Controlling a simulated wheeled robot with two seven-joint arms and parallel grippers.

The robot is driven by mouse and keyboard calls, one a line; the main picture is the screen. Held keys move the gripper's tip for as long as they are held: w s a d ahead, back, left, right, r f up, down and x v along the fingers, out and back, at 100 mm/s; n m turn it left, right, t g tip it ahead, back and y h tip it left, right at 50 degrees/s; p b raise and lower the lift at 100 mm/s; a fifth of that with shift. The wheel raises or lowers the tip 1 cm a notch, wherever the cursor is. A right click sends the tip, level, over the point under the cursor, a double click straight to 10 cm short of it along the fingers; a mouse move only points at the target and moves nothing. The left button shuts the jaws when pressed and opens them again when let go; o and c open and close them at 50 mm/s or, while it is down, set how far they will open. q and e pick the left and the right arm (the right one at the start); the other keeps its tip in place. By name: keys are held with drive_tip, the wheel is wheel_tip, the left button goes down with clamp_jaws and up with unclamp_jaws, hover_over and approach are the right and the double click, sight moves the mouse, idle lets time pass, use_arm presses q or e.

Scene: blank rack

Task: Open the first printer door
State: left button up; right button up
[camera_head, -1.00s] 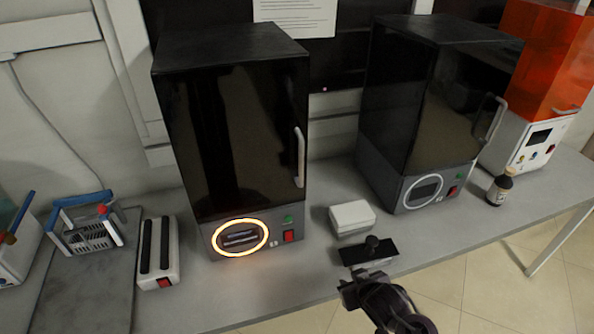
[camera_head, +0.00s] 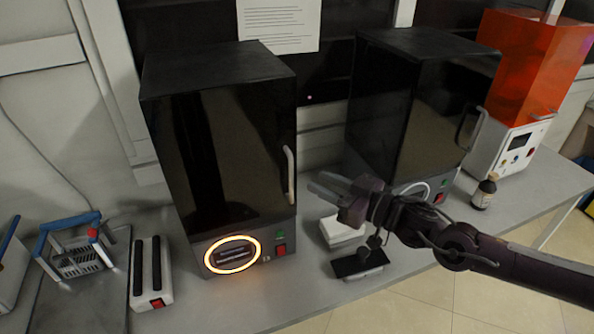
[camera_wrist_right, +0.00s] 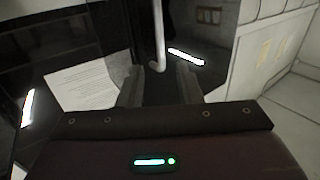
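The first printer (camera_head: 225,150) is a black cabinet with a glossy dark door and a grey base with a glowing orange ring. Its door is shut. A pale vertical handle (camera_head: 290,175) sits on the door's right edge. My right gripper (camera_head: 316,183) is just right of the handle's lower part, its fingers pointing left towards it. In the right wrist view the gripper (camera_wrist_right: 159,88) is open, and the handle (camera_wrist_right: 158,35) stands beyond the fingertips, roughly in line with the gap. Contact cannot be told. My left gripper is out of view.
A second black printer (camera_head: 395,105) stands to the right, partly behind my right arm. A white box (camera_head: 338,232) and a dark-topped tray (camera_head: 350,265) lie below my gripper. A brown bottle (camera_head: 484,192) and an orange-hooded machine (camera_head: 530,65) stand farther right.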

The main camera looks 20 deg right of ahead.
drive_tip(key=p+x, duration=0.1)
drive_tip(key=x, duration=0.6)
drive_tip(key=shift+p, duration=0.3)
drive_tip(key=shift+a, duration=0.1)
clamp_jaws()
